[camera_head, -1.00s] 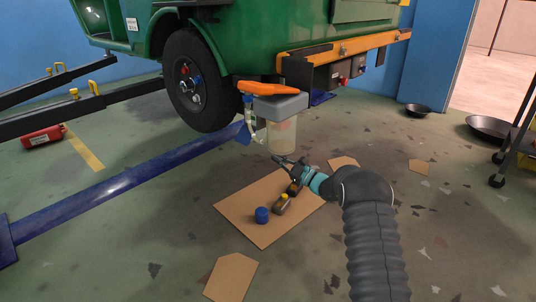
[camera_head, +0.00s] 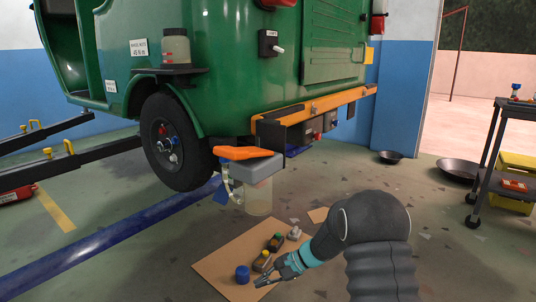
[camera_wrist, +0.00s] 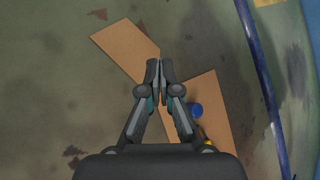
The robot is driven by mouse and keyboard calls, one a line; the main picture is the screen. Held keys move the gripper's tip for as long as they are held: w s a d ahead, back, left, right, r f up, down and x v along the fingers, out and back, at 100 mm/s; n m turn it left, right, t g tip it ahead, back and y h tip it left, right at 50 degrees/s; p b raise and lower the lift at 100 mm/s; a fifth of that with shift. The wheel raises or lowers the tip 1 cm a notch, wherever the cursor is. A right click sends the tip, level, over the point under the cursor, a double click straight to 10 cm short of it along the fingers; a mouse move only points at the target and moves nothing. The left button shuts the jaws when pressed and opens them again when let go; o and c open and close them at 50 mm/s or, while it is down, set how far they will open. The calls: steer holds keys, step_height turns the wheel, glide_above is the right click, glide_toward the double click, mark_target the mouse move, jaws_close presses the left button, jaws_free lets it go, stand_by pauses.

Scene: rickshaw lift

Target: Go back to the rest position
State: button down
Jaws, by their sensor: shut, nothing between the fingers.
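My gripper (camera_head: 265,283) is shut and empty, low over the near right edge of a cardboard sheet (camera_head: 212,266) on the floor. In the wrist view my gripper (camera_wrist: 160,64) has its two fingertips together, with nothing between them. A blue cap or cup (camera_head: 242,274) stands on the cardboard just left of my gripper; it also shows in the wrist view (camera_wrist: 195,110). A yellow-topped dark item (camera_head: 262,261), a dark green-and-black item (camera_head: 275,242) and a grey-white item (camera_head: 294,233) stand in a row behind it.
A green rickshaw (camera_head: 240,60) stands raised behind the cardboard, its wheel (camera_head: 170,140) near a blue floor beam (camera_head: 100,250). A black cart (camera_head: 495,165) and dark pans (camera_head: 458,169) are at the right. Floor between is open.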

steer(key=s+d+r+n+t+h+p, duration=0.2)
steer(key=s+d+r, duration=0.3)
steer(key=s+r, duration=0.5)
steer(key=s+d+r+n+t+h+p, duration=0.2)
steer(key=s+d+r+n+h+p, duration=0.1)
steer(key=s+r, duration=0.7)
steer(key=s+d+r+n+t+h+p, duration=0.1)
steer(key=s+d+r+n+h+p, duration=0.2)
steer(key=s+d+r, duration=0.6)
steer(key=s+r+n+h, duration=0.1)
steer(key=s+r+h, duration=0.1)
steer(key=s, duration=0.2)
steer(key=shift+s+d+n+t+h, duration=0.25)
steer(key=shift+s+n+t+h, duration=0.05)
steer(key=shift+s+t+h, duration=0.1)
